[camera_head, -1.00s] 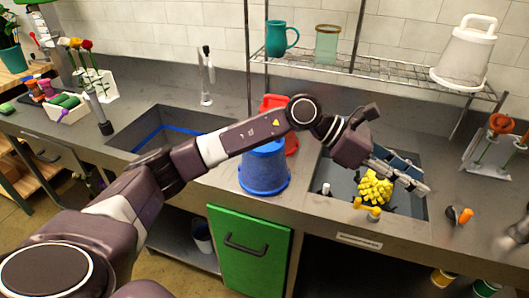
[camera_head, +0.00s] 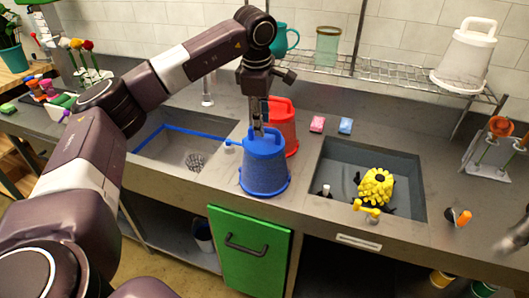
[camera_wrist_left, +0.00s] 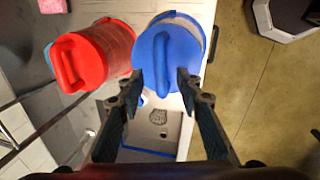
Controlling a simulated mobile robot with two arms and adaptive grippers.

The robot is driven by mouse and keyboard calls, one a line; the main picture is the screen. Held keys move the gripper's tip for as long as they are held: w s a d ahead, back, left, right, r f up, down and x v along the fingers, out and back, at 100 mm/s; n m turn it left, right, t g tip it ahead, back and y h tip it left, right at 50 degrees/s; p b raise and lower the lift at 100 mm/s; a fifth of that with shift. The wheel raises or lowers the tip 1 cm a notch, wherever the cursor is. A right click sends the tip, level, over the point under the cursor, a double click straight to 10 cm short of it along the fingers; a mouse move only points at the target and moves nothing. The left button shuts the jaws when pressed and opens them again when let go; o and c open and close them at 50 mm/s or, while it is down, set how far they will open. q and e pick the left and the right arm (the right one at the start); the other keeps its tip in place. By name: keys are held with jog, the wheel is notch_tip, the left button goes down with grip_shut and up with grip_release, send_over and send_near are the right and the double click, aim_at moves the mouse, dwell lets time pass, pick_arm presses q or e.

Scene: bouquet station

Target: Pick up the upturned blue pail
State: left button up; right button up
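The blue pail (camera_head: 264,175) stands upturned on the counter between the two sinks, its broad rim down. In the left wrist view the pail (camera_wrist_left: 178,40) shows its round top and a raised blue handle (camera_wrist_left: 162,65). My left gripper (camera_head: 258,130) points down over the pail's top. In the left wrist view its two fingers (camera_wrist_left: 161,82) are apart, one on each side of the handle's near end. Whether they touch it I cannot tell.
A red pail (camera_head: 284,125) stands close behind the blue one. A sink (camera_head: 165,140) lies to the left; another, with a yellow flower-like bunch (camera_head: 376,186), lies to the right. Pink (camera_head: 317,124) and blue (camera_head: 345,126) blocks lie behind. A wire shelf (camera_head: 385,72) hangs above.

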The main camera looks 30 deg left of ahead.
aim_at(264, 154)
pick_arm(q)
jog(key=shift+w+a+f+p, duration=0.1)
jog(key=shift+w+f+p, duration=0.1)
jog(key=shift+f, duration=0.7)
jog(key=shift+w+f+p, duration=0.1)
jog(key=shift+f+p, duration=0.1)
jog(key=shift+f, duration=0.65)
grip_shut()
